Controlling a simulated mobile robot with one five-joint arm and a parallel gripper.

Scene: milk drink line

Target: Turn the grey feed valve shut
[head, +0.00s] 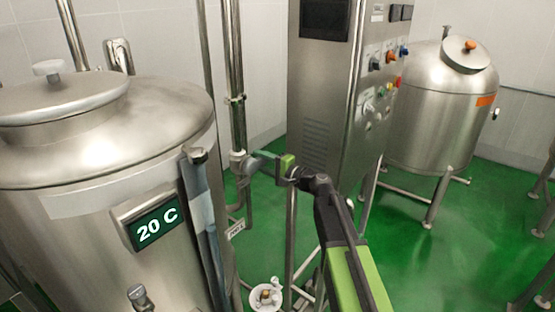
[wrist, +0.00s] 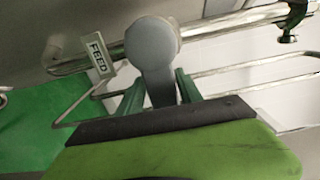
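The grey feed valve (wrist: 152,42) shows in the wrist view as a round hub on a steel pipe, with a flat grey lever (wrist: 160,82) hanging down from it toward me. A small FEED tag (wrist: 97,56) sits beside it. In the head view the lever (head: 262,156) reaches sideways from the upright pipe to my gripper (head: 285,163). The lever's end is hidden between the fingers.
A steel control cabinet (head: 325,95) rises just behind my gripper. A second tank (head: 435,115) stands at the right. A white fitting (head: 265,297) is low in front. Green floor (head: 400,250) is open at the right.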

